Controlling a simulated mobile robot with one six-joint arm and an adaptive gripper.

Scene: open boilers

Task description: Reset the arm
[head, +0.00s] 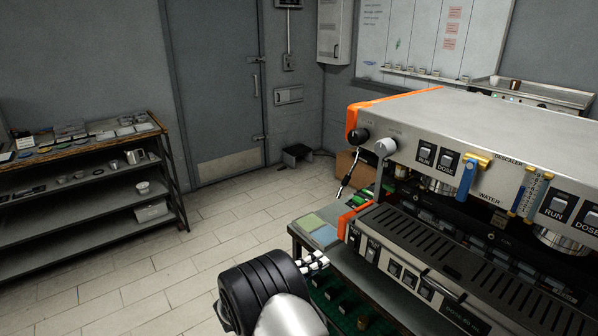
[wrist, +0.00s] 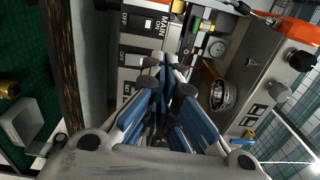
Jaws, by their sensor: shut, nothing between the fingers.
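My gripper (wrist: 168,68) shows in the wrist view with its blue and grey fingers drawn together and nothing between them. Its tips are in front of a switch panel (wrist: 138,52) marked MAIN, ON and OFF. I cannot tell whether the tips touch it. In the head view, a dark, rounded part of my arm shows at the bottom centre, beside the front left of the coffee machine (head: 440,120). The gripper's fingers cannot be made out there.
Shelves (head: 85,190) stand at the left by a grey door (head: 215,90). The tiled floor (head: 235,215) between shelves and machine is clear.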

